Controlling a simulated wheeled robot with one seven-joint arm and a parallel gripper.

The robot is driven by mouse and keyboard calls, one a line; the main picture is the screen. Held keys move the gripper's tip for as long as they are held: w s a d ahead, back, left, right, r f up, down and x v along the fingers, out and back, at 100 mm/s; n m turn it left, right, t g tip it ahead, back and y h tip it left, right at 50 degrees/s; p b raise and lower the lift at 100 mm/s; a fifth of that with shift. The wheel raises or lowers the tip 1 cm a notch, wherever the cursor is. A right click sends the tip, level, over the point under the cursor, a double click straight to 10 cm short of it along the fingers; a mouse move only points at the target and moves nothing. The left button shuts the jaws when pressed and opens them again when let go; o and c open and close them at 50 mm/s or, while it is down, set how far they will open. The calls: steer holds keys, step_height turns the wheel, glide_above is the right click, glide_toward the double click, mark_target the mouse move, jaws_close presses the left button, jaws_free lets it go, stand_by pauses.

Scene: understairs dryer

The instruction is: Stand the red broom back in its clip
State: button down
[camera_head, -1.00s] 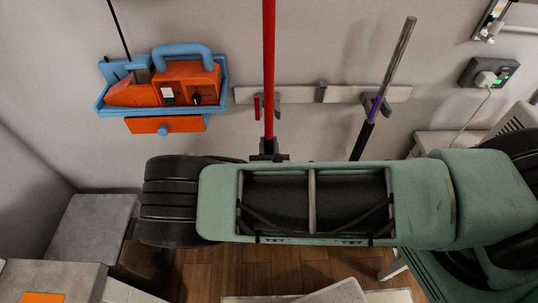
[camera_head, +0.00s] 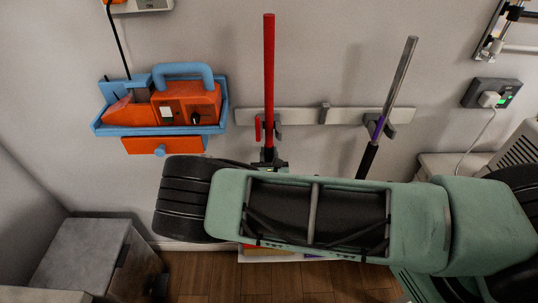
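The red broom (camera_head: 269,70) stands upright against the wall in the head view. Its handle passes the left clip (camera_head: 278,129), which has a red jaw on its left side. I cannot tell whether the handle is seated in the clip or just in front of it. My gripper (camera_head: 268,157) is low on the handle, just below the clip, and appears closed around it. My green arm hides most of the gripper and the broom's lower shaft. A bit of red near the floor (camera_head: 265,250) shows below the arm; I cannot tell if it is the broom's head.
A pale wall rail (camera_head: 350,116) carries the clips; the middle one (camera_head: 325,113) is empty. A purple-banded, grey-handled tool (camera_head: 398,78) leans in the right clip. An orange and blue toolbox (camera_head: 185,103) hangs at left. A grey cabinet (camera_head: 80,258) stands at lower left, a socket (camera_head: 490,95) at right.

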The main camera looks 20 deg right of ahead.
steer(key=shift+f, duration=0.45)
stand_by(0.5)
stand_by(0.6)
steer(key=shift+c, duration=1.4)
jaws_free()
steer(key=shift+p+v, duration=0.5)
steer(key=shift+v, duration=0.5)
steer(key=p+v, duration=0.2)
steer(key=v, duration=0.8)
steer(key=shift+f, duration=0.1)
